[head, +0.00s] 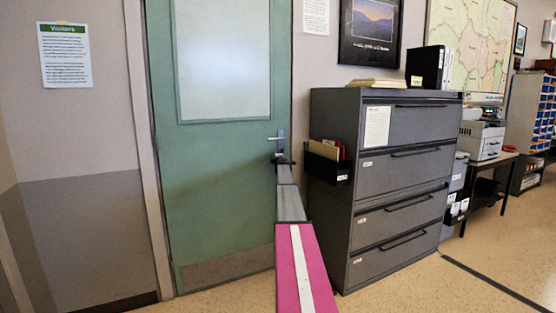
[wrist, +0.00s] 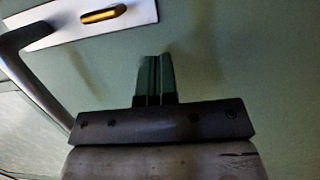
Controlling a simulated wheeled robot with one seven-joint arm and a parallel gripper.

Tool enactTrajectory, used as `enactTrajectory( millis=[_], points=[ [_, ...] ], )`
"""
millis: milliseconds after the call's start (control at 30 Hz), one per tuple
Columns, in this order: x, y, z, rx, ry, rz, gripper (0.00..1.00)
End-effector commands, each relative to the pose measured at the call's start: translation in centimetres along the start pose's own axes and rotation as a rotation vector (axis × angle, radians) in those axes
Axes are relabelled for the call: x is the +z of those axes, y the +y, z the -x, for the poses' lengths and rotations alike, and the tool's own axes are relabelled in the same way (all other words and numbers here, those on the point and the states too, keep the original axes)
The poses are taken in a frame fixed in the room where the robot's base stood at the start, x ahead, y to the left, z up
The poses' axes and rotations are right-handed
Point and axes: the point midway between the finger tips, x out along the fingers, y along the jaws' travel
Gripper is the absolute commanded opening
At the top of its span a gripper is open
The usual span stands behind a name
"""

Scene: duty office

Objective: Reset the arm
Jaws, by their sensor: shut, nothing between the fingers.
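My arm reaches forward from the bottom of the head view to a green door (head: 225,175) with a frosted window. My gripper (head: 282,158) is just below the door's lever handle (head: 281,138). In the wrist view my gripper (wrist: 151,60) is shut, its two fingers side by side with nothing between them. The fingers point at the green door face (wrist: 240,50). The handle's metal plate (wrist: 80,22) and curved lever (wrist: 25,75) are at upper left there, apart from the fingers.
A grey filing cabinet (head: 405,180) stands close to the right of my arm, with a black file holder (head: 328,165) on its side. A printer (head: 482,140) stands on a table beyond it. The floor (head: 420,290) at front right is clear.

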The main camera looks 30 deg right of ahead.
Motion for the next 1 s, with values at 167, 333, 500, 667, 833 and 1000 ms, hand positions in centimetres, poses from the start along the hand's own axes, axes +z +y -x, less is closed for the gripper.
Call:
enactTrajectory(
  millis=[167, 333, 500, 667, 833, 1000],
  points=[
    [1.1, -0.2, 4.9, -0.002, -0.002, 0.001, 0.0],
    [2.1, -0.3, 8.3, -0.003, -0.004, 0.002, 0.0],
    [2.5, -0.3, 10.1, -0.003, -0.004, 0.002, 0.0],
    [2.6, -0.4, 10.4, -0.004, -0.004, 0.001, 0.0],
    [0.0, -2.1, 13.0, -0.012, -0.049, -0.071, 0.0],
    [-6.0, -6.9, 19.8, -0.064, -0.186, -0.277, 0.0]
  ],
)
